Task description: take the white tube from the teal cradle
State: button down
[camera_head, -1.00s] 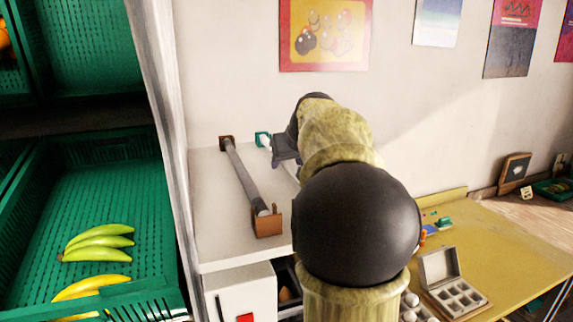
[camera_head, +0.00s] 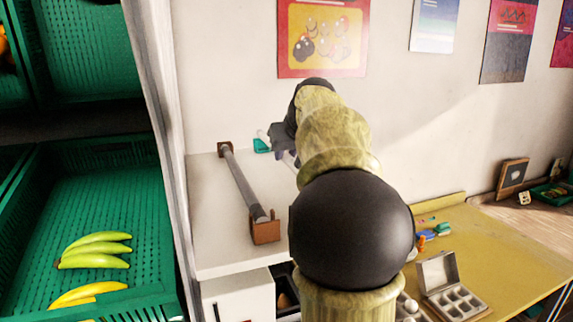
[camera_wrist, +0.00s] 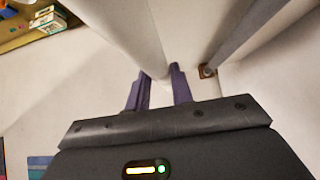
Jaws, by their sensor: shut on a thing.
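The white tube (camera_wrist: 130,30) runs between the two purple fingers of my gripper (camera_wrist: 160,90) in the wrist view, and the gripper is shut on it. In the head view, a small white end of the tube (camera_head: 262,134) shows just left of my gripper, above the teal cradle (camera_head: 262,146). The tube looks raised clear of this cradle. My arm hides most of the tube, the fingertips and any other cradle in the head view.
A grey tube (camera_head: 241,182) lies in brown cradles (camera_head: 265,231) on the white shelf (camera_head: 208,220), left of my arm. The wall is close behind. A green crate with bananas (camera_head: 95,250) stands left. A yellow table (camera_head: 500,240) with an open box (camera_head: 440,272) is right.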

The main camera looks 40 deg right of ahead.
aim_at(287, 153)
notch_tip(287, 153, up, 6)
jog(key=shift+r, duration=0.25)
dwell(0.5)
